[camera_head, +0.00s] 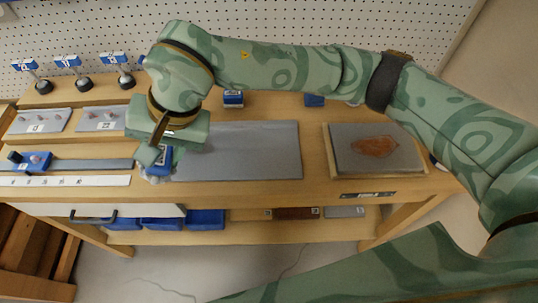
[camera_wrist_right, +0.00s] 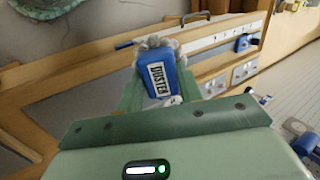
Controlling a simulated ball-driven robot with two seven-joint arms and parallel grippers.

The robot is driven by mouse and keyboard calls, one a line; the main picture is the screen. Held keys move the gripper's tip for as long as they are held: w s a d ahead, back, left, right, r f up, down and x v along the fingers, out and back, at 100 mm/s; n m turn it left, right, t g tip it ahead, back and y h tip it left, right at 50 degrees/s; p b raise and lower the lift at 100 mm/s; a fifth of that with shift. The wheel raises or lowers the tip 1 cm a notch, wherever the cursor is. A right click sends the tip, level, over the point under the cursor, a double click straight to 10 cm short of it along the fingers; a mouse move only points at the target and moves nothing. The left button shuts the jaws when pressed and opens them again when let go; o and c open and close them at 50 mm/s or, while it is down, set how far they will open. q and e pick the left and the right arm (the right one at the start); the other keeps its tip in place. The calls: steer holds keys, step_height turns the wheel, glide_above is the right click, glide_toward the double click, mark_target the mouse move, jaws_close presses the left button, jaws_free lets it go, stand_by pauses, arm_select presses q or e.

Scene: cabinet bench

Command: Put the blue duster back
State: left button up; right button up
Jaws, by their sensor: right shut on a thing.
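The blue duster (camera_head: 163,160) has a white label and a grey-white fluffy edge. It is at the front of the bench, just left of the grey mat. In the right wrist view the duster (camera_wrist_right: 158,78) sits between the fingers, and its label reads DUSTER. My right gripper (camera_head: 157,152) is shut on it, pointing down; it also shows in the right wrist view (camera_wrist_right: 160,88). I cannot tell whether the duster touches the bench. My left gripper is not in view.
The grey mat (camera_head: 250,150) is bare. A framed board with a brown patch (camera_head: 374,146) lies right. A blue slider on a rail (camera_head: 36,160) and a white ruled strip (camera_head: 65,181) lie left. A labelled blue block (camera_head: 233,98) stands behind. Blue bins (camera_head: 205,219) sit below.

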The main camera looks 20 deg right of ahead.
steer(key=w+d+f+h+b, duration=0.1)
steer(key=w+d+f, duration=0.1)
steer(key=d, duration=0.4)
steer(key=w+d+f+h+b, duration=0.2)
steer(key=d+f, duration=0.3)
steer(key=d, duration=0.2)
steer(key=w+d+f+g+h+b, duration=0.1)
steer(key=w+d+f+h, duration=0.1)
steer(key=d+f, duration=0.2)
steer(key=shift+d+m, duration=0.3)
steer(key=shift+d, duration=0.95)
steer(key=shift+w+d+f+b, duration=0.2)
steer(key=shift+d+f+b, duration=0.2)
steer(key=shift+f, duration=0.1)
steer(key=f, duration=0.2)
steer(key=f+b, duration=0.1)
steer(key=shift+d+f, duration=0.35)
steer(key=shift+f, duration=0.1)
steer(key=shift+c, duration=0.4)
steer(key=o, duration=1.1)
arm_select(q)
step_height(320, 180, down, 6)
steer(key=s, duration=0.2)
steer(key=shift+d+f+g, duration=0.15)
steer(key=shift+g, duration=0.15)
